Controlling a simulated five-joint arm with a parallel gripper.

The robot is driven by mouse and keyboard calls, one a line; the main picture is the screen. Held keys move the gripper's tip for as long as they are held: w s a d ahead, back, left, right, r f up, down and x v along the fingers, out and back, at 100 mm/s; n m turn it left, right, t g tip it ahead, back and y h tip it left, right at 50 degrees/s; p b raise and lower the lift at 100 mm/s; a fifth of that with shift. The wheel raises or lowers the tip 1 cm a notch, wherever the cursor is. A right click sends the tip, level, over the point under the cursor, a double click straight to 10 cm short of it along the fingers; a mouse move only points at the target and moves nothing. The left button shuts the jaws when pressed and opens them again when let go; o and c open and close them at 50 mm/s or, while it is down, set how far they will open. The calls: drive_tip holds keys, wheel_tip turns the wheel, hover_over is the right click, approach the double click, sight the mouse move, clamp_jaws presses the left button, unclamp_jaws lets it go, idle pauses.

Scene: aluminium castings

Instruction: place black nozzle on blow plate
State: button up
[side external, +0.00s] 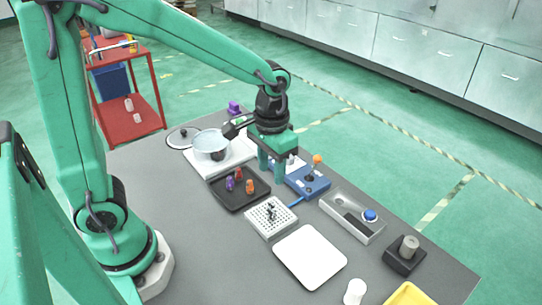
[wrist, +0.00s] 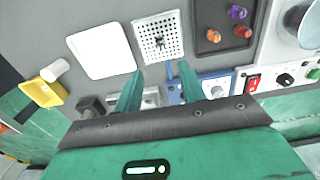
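The white perforated block, which looks like the blow plate (side external: 258,226), lies near the middle of the table. It also shows in the wrist view (wrist: 143,51), beyond my fingertips. A small dark piece, which looks like the black nozzle (side external: 271,211), is on its holed top; it also shows in the wrist view (wrist: 158,43). Its exact shape is too small to tell. My gripper (side external: 284,180) is above the blue box, behind the plate in the side view. Its two fingers (wrist: 158,72) are apart, with nothing seen held between them.
A black tray (side external: 218,194) holds purple, red and orange pieces. A blue box (side external: 318,187) with an orange-topped lever is below my gripper. A grey unit with a blue button (side external: 345,216), a white board (side external: 310,257) and a pot (side external: 211,145) are around. A blue hose leads to the plate.

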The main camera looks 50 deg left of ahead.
drive_tip(key=s+a+r+t, duration=0.5)
drive_tip(key=s+a+r, duration=0.1)
drive_tip(key=s+r, duration=0.3)
drive_tip(key=shift+s+a+r+t, duration=0.3)
drive_tip(key=shift+s+r, duration=0.1)
drive_tip(key=shift+s, duration=0.4)
idle(1.0)
